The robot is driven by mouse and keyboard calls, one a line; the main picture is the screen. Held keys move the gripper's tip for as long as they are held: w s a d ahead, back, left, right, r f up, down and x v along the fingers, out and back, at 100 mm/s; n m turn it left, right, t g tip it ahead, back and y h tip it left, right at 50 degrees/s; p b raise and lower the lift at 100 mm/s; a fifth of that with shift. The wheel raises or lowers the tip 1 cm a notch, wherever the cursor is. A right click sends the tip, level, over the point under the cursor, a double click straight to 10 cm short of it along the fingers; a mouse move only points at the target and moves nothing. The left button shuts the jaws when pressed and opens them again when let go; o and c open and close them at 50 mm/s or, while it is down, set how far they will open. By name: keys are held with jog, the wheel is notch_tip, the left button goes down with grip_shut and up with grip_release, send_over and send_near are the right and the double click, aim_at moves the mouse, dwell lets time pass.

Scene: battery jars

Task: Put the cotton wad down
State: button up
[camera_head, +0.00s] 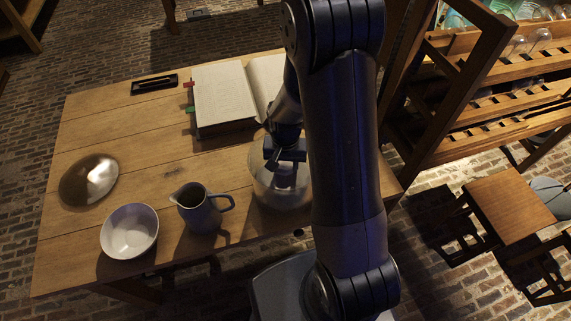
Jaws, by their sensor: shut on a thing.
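My gripper (284,170) points down at the right part of the wooden table, over or inside a clear glass jar (267,199). It is shut on a small pale thing that looks to be the cotton wad. The wad is mostly hidden by the dark fingers, and its outline is hard to make out through the glass. My arm covers the right side of the jar. I cannot tell whether the wad touches the jar's wall or bottom.
A grey jug (199,209) stands left of the jar, with a white bowl (130,231) and a shiny domed disc (89,180) farther left. An open book (223,95) and a dark pen tray (154,84) lie at the back. The table's (127,130) left middle is clear.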

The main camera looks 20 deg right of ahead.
aim_at(285, 165)
jog(key=shift+f, duration=0.25)
jog(key=o, duration=0.9)
jog(key=shift+r, duration=0.1)
notch_tip(285, 165, up, 12)
jog(key=shift+r, duration=0.2)
jog(key=shift+f, duration=0.1)
notch_tip(285, 165, down, 12)
jog(key=shift+f, duration=0.1)
jog(key=shift+r, duration=0.6)
